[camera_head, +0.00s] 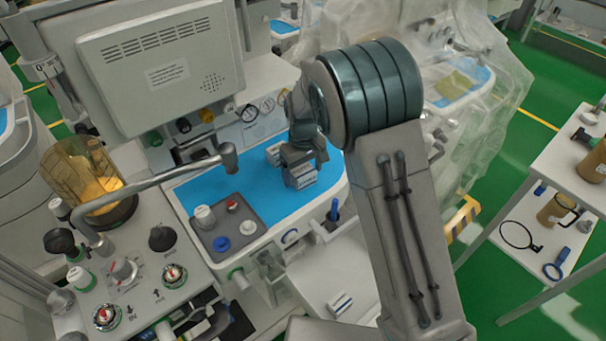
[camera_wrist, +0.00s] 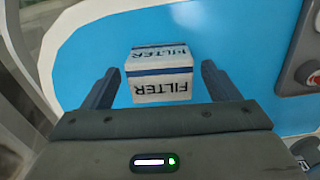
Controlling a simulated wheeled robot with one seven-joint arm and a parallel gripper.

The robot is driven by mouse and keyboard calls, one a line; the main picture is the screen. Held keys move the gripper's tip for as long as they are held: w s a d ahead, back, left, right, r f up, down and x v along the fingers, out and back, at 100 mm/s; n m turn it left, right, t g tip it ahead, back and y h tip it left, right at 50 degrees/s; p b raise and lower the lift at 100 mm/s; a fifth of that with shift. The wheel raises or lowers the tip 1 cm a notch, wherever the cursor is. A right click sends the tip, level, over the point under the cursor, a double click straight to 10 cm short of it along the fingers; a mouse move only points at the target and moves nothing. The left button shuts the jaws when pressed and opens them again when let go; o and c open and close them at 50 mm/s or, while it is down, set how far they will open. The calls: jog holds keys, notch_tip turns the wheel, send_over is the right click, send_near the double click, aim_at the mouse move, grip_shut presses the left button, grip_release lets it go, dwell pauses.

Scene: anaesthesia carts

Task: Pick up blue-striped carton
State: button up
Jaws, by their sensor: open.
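The blue-striped carton (camera_wrist: 160,88) is a small white box with a dark blue stripe and the word FILTER, seen upside down in the wrist view. It rests on the blue work surface. My gripper (camera_wrist: 160,70) is open, with one finger on each side of the carton. A gap of blue shows between the carton and each finger.
A grey tray (camera_head: 247,220) with several knobs or caps stands left of the carton; its edge (camera_wrist: 286,88) shows at right in the wrist view. A metal arm (camera_head: 165,176) reaches over the surface. A monitor (camera_head: 160,65) stands behind.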

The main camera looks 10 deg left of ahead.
jog(key=shift+f, duration=0.1)
jog(key=shift+c, duration=0.3)
jog(key=c, duration=1)
